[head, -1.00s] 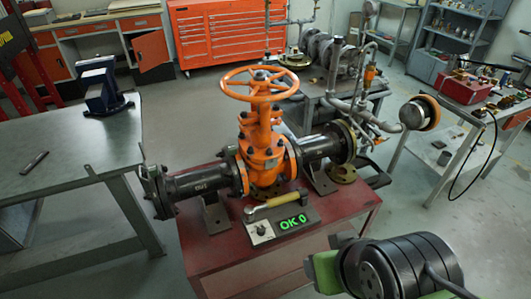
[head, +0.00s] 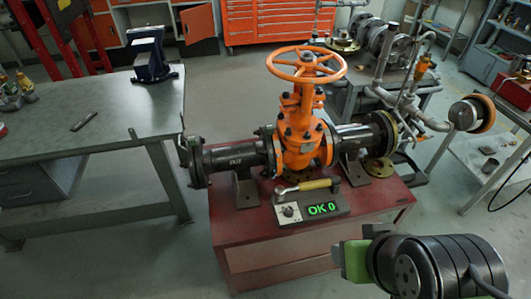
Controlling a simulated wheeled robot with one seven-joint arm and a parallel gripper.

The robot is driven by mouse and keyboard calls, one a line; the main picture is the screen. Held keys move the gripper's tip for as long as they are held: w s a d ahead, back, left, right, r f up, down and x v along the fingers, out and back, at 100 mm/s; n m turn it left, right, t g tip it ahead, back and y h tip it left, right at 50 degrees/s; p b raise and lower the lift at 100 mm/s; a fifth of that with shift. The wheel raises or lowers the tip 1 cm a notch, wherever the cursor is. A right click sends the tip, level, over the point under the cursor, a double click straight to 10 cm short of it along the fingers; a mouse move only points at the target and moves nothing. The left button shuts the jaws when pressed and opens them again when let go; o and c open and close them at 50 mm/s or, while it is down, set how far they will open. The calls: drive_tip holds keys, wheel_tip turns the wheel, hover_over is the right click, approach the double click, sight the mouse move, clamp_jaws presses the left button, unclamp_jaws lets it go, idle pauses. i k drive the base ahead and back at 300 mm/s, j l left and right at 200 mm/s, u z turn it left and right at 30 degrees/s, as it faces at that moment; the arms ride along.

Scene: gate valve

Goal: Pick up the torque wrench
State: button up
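The torque wrench (head: 316,185) seems to be the tool with a yellowish handle and a grey metal head. It lies along the back of a grey box (head: 342,205) with a knob and a green lit "OK 0" display. The box sits on the front of a red bench (head: 240,235), in front of the orange gate valve (head: 300,130). Part of my arm, green and black, shows at the bottom right, apart from the wrench. My gripper itself is not visible.
The valve's dark pipes and flanges (head: 195,160) fill the back of the red bench. A grey workbench (head: 100,110) with a blue vice (head: 150,55) stands at left. Behind right is a table with piping (head: 400,85). Grey floor (head: 130,270) is clear in front.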

sight(280, 191)
drive_tip(key=i+l+u, duration=0.1)
drive_tip(key=u, duration=0.3)
drive_tip(key=i+l+u, duration=0.1)
drive_tip(key=u, duration=0.3)
drive_tip(key=l+u, duration=0.25)
drive_tip(key=u, duration=0.15)
drive_tip(key=l+u, duration=0.2)
drive_tip(key=u, duration=0.2)
drive_tip(key=l+u, duration=0.25)
drive_tip(key=u, duration=0.2)
